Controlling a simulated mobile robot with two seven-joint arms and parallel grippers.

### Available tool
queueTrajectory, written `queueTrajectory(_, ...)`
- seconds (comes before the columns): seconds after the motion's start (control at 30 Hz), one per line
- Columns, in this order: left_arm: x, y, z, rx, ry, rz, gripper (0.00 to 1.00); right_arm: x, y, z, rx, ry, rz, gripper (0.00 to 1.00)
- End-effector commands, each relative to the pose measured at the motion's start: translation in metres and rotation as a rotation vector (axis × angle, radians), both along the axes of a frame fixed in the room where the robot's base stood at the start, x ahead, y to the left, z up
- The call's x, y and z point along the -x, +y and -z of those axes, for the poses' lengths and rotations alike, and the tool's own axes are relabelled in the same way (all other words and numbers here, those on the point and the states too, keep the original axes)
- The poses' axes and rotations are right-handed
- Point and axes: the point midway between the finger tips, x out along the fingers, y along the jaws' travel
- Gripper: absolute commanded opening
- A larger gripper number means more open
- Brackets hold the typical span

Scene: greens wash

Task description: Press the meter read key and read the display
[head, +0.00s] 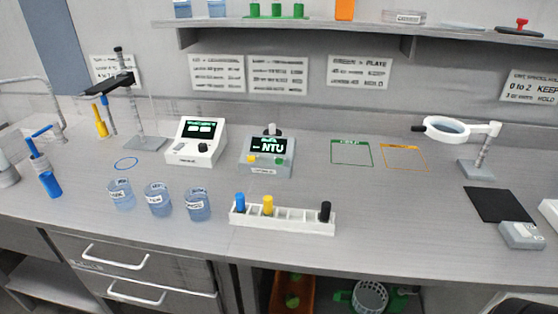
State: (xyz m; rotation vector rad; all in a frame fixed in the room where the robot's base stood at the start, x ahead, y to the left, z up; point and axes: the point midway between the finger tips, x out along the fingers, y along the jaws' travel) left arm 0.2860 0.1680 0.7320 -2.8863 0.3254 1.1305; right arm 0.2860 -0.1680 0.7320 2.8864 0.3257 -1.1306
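The meter (266,169) is a grey box in the middle of the bench. Its dark display (269,146) shows "NTU" in white with a mark like a dash to its left; I make out no number. Below the display are a yellow key (251,159) and a green key (281,161); I cannot read which is the read key. A dark knob or cap (271,130) stands on top of the meter. Neither of my grippers is in view, and nothing touches the meter.
A white instrument (197,152) with a lit display stands left of the meter. In front are a white rack (284,226) with several capped vials and three labelled beakers (158,200). Green and orange outlines mark clear bench to the right. A magnifier (447,130) stands farther right.

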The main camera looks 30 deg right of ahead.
Motion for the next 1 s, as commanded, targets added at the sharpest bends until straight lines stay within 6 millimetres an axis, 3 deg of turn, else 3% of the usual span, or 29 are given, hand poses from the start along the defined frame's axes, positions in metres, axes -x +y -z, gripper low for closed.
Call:
queueTrajectory(0.17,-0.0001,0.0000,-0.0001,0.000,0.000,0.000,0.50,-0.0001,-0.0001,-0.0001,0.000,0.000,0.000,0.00)
queueTrajectory(1.0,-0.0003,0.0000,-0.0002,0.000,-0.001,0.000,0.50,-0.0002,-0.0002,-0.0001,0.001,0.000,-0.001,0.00)
